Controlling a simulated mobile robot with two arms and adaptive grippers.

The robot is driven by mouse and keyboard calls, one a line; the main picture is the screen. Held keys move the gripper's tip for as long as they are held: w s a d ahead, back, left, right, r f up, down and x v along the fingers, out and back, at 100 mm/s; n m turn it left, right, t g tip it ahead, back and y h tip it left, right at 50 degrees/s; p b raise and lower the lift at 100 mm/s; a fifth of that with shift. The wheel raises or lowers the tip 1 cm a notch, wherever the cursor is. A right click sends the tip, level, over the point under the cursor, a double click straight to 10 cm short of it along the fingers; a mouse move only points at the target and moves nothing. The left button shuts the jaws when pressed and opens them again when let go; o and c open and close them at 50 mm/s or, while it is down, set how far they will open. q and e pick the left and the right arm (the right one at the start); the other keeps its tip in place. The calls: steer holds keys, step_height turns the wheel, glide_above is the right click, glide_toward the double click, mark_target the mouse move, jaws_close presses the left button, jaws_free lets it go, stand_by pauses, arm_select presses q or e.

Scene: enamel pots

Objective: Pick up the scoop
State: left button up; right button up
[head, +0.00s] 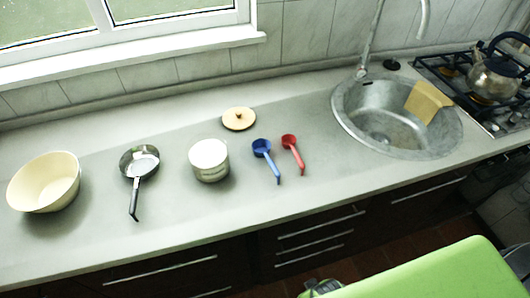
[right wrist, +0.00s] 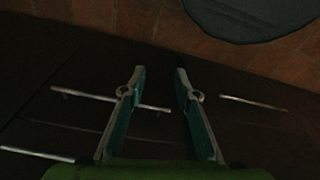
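Two scoops lie on the grey counter in the head view. The blue scoop (head: 264,152) has a round cup at the back and its handle toward the front edge. The red scoop (head: 290,144) lies just to its right, apart from it, with its handle also toward the front. My right gripper (right wrist: 160,72) is open and empty in the right wrist view, with dark cabinet fronts behind its two fingers. No scoop shows in that view. My left gripper is in neither view.
On the counter (head: 300,205) stand a cream bowl (head: 45,183), a frying pan (head: 140,161), a cream pot (head: 209,162) and a lid (head: 239,119). Right are a sink (head: 385,130) with a yellow cloth (head: 428,101) and a stove with a kettle (head: 495,76). Counter before the scoops is clear.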

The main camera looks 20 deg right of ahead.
steer(key=w+r+m+t+p, duration=0.1)
steer(key=w+r, duration=0.3)
steer(key=r, duration=0.7)
steer(key=w+r+t, duration=0.4)
steer(key=w+r, duration=0.1)
steer(key=r, duration=0.7)
steer(key=w+d+r+m+t+p, duration=0.1)
steer(key=w+r, duration=0.3)
steer(key=r, duration=0.8)
steer(key=shift+w+d+m+t+p, duration=0.1)
steer(key=shift+w+m+t+p, duration=0.15)
steer(key=shift+t, duration=0.45)
steer(key=t+y, duration=0.2)
steer(key=t, duration=0.2)
glide_toward(277, 171)
steer(key=shift+s+r, duration=0.55)
steer(key=shift+s, duration=0.05)
steer(key=shift+w, duration=0.25)
steer(key=p+x, duration=0.1)
steer(key=x, duration=0.7)
steer(key=shift+f+p, duration=0.1)
steer(key=shift+p, duration=0.2)
steer(key=shift+f+p+x, duration=0.15)
steer(key=shift+p+x, duration=0.25)
steer(key=shift+x, duration=0.95)
steer(key=shift+f+p+x, duration=0.15)
steer(key=shift+p+x, duration=0.25)
steer(key=shift+x, duration=0.95)
steer(key=shift+s, duration=0.15)
